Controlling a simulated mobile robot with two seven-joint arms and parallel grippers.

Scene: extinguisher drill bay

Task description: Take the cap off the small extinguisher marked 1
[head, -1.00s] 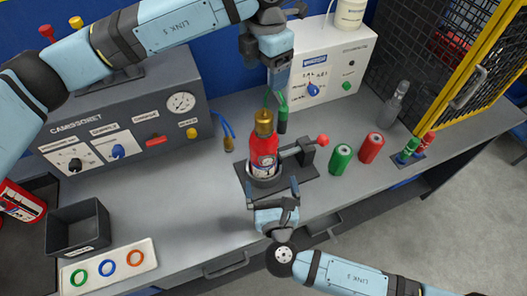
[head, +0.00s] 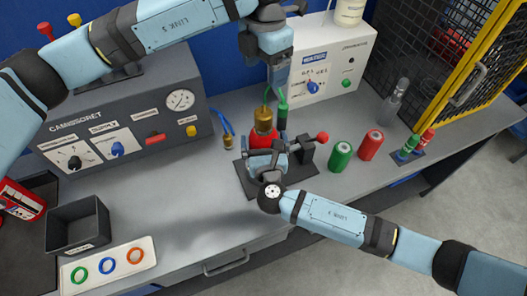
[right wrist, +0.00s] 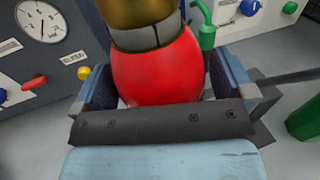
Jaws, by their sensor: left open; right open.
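The small red extinguisher (head: 262,132) stands upright in a dark clamp stand (head: 245,180); its brass cap (head: 263,117) is on top. My right gripper (head: 266,150) is in front and hides its lower body and label, so I cannot read a number. In the right wrist view the red body (right wrist: 155,70) sits between the two open fingers, with the brass cap (right wrist: 135,12) above; contact is not clear. My left gripper (head: 274,88) is open and points down just above the cap, apart from it.
A green can (head: 341,157) and a red can (head: 370,145) stand right of the clamp, near its red-knobbed handle (head: 322,137). A grey control box (head: 130,120) is at left. An open tray (head: 77,228) and a ring board (head: 107,263) lie front left. The bench between is clear.

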